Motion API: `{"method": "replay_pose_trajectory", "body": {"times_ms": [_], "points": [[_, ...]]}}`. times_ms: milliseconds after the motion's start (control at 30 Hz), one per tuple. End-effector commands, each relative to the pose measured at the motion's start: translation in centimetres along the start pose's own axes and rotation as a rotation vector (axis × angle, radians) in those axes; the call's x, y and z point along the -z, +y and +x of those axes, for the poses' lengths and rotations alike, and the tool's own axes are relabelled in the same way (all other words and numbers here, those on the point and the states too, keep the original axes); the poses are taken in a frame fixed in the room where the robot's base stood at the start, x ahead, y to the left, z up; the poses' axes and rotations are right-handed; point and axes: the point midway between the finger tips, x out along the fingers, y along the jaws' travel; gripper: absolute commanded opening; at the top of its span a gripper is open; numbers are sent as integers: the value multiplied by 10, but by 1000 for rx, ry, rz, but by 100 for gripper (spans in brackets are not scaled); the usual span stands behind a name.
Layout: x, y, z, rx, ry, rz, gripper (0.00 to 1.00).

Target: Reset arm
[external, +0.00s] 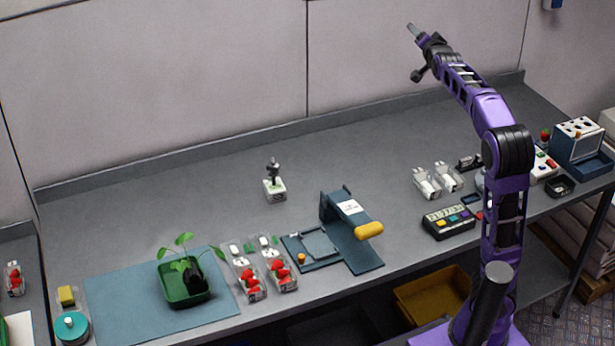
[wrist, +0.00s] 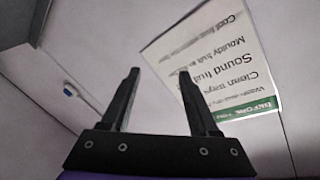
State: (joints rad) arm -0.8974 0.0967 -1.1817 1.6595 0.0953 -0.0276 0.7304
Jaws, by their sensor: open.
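My purple arm stands at the front right of the grey bench in the external view and reaches up toward the back wall. My gripper (external: 416,54) is high above the bench, clear of everything on it. In the wrist view my gripper (wrist: 158,95) shows two dark fingers spread apart with nothing between them. Behind them are the pale wall and a printed sign (wrist: 225,75) with lines such as "Sound fruit".
The bench holds a green tub with a plant (external: 186,290), berry punnets (external: 250,285), a blue press-like stand (external: 350,225), a keypad box (external: 449,222), clear containers (external: 437,180) and a blue rack box (external: 577,145). The bench's back middle is largely clear.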

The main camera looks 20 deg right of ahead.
Motion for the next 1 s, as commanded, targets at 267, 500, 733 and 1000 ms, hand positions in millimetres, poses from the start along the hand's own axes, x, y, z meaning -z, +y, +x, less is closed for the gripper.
{"method": "replay_pose_trajectory", "body": {"times_ms": [267, 500, 733, 1000], "points": [[60, 67, -17, -71, 31, 348, 61], [80, 118, -21, -121, 33, 570, 61], [32, 123, -27, -206, -152, 835, 61], [-28, 123, -52, -334, -375, 1017, 61]]}}
